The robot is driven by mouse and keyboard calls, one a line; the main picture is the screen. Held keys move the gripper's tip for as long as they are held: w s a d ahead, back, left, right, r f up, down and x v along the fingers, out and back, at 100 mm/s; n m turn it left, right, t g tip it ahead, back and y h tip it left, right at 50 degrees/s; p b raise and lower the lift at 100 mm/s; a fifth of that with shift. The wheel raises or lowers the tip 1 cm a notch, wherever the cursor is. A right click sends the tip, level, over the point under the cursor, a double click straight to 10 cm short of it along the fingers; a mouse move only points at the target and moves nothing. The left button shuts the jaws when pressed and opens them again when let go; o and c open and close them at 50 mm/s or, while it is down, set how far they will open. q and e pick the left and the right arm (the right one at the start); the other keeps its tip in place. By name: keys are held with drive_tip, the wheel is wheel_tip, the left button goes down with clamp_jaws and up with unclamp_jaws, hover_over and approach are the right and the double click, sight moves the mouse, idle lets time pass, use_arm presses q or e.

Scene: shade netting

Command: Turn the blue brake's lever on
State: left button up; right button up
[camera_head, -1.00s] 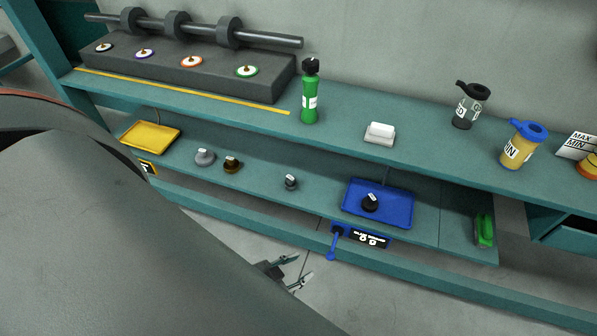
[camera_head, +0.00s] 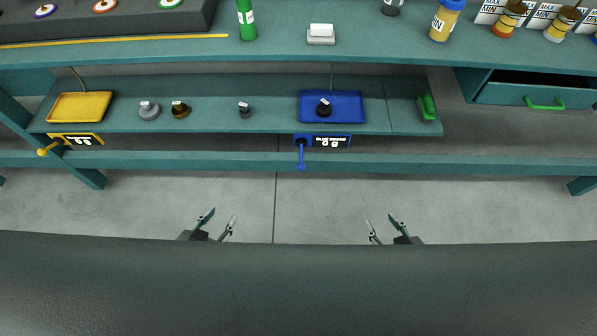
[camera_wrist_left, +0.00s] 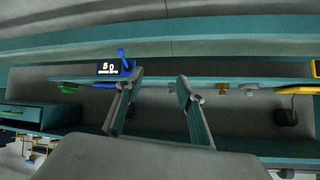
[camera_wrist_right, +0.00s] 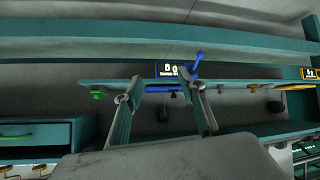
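The blue brake is a small blue block with a black label plate (camera_head: 328,141) on the front edge of the lower shelf, below the blue tray. Its blue lever (camera_head: 301,157) hangs down from the block's left end in the head view. The lever also shows in the left wrist view (camera_wrist_left: 122,55) and in the right wrist view (camera_wrist_right: 198,60). My left gripper (camera_head: 221,220) is open and empty, below and left of the lever. My right gripper (camera_head: 379,222) is open and empty, below and right of it. Neither touches the brake.
A blue tray (camera_head: 354,101) with a dark knob sits above the brake. A yellow tray (camera_head: 62,106) and a yellow-levered brake (camera_head: 77,140) are at the left. A green bottle (camera_head: 246,22) stands on the upper shelf. A drawer (camera_head: 510,94) is at the right. The floor before the bench is clear.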

use_arm(q)
drive_tip(key=shift+s, duration=0.1)
drive_tip(key=shift+s+f, duration=0.15)
drive_tip(key=shift+s, duration=0.1)
